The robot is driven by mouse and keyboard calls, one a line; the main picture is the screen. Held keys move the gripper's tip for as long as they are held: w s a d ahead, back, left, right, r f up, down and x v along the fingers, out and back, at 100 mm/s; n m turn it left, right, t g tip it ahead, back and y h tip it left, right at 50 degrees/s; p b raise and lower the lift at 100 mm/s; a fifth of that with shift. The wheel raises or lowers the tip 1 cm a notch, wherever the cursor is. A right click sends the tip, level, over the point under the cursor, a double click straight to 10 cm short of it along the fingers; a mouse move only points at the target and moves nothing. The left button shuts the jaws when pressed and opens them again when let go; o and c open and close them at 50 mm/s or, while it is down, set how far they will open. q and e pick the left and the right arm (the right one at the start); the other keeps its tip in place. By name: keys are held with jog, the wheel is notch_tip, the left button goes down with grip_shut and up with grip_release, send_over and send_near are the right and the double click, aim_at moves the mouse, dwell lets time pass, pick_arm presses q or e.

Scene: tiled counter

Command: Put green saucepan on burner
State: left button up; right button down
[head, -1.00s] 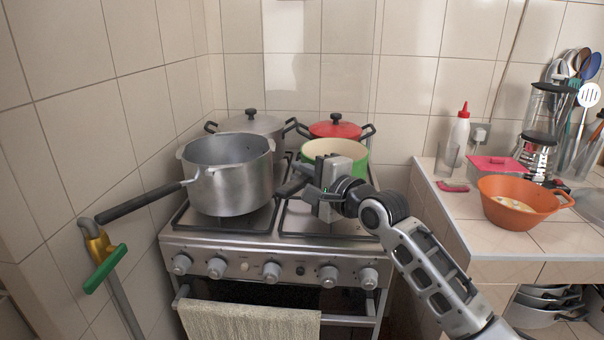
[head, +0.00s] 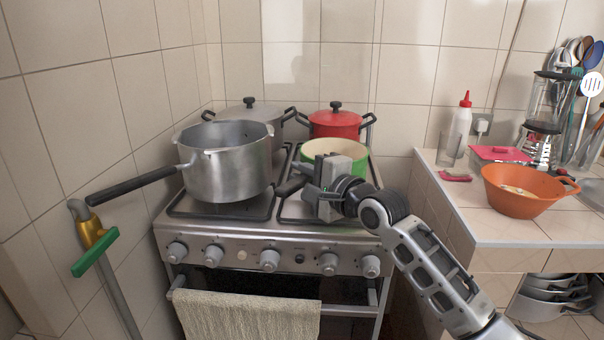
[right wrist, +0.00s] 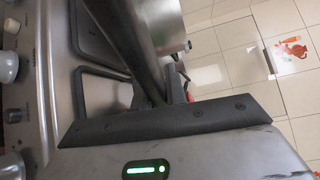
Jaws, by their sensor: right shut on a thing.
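The green saucepan (head: 362,170), cream inside, is over the right side of the stove, in front of the red pot. My right gripper (head: 311,182) is shut at its front, on what appears to be its dark handle (head: 290,187), which sticks out to the left. The gripper hides much of the pan's front and base, so I cannot tell whether it touches the grate. A front right burner grate (head: 296,208) shows below. In the right wrist view a long dark handle (right wrist: 130,40) runs past the gripper. My left gripper is not in view.
A large grey pot (head: 225,180) stands on the front left burner, its long handle reaching left. A grey lidded pot (head: 248,117) and a red lidded pot (head: 335,124) stand behind. The counter at right holds an orange bowl (head: 525,203).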

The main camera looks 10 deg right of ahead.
jog(key=shift+f, duration=0.35)
jog(key=c, duration=1.3)
grip_release()
jog(key=shift+c, duration=0.2)
jog(key=shift+f, duration=0.2)
